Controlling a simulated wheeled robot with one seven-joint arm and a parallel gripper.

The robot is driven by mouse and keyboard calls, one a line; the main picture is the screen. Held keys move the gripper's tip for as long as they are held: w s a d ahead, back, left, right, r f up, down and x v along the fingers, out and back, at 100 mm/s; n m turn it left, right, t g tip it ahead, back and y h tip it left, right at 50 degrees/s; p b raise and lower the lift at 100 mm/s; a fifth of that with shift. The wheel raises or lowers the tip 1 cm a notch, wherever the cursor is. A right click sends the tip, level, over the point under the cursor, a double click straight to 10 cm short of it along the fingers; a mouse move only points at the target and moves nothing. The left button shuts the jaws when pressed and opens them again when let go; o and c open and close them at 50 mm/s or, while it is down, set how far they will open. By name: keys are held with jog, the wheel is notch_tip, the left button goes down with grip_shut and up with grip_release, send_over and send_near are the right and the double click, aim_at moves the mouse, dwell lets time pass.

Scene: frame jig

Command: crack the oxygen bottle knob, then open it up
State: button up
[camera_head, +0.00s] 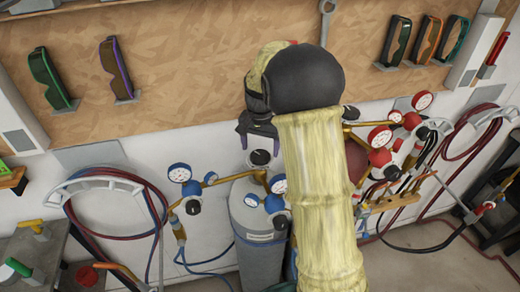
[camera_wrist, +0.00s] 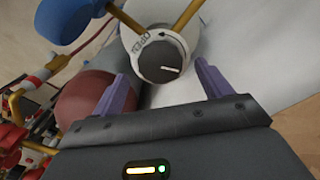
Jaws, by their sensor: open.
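The oxygen bottle (camera_head: 258,250) is a grey cylinder against the wall, partly hidden by my arm. Its knob (camera_head: 260,157) is black and round on top. In the wrist view the knob (camera_wrist: 165,62) has a white pointer line and sits in a pale collar marked "OPEN" with a curved arrow. My gripper (camera_head: 259,141) is just above the knob in the head view. In the wrist view my gripper (camera_wrist: 162,74) has its two purple fingers apart, one to each side of the knob's lower edge, with nothing between them. I see no contact with the knob.
Blue gauges (camera_head: 179,172) and brass pipes flank the knob. A red bottle (camera_wrist: 88,100) stands beside the grey one. Red gauges (camera_head: 380,136) and coiled hoses (camera_head: 470,125) are at right. Another hose coil (camera_head: 105,180) hangs at left. Goggles (camera_head: 118,68) hang on the board above.

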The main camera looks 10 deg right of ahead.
aim_at(260, 159)
jog(key=shift+f, duration=1.35)
jog(key=c, duration=1)
jog(key=shift+n, duration=0.3)
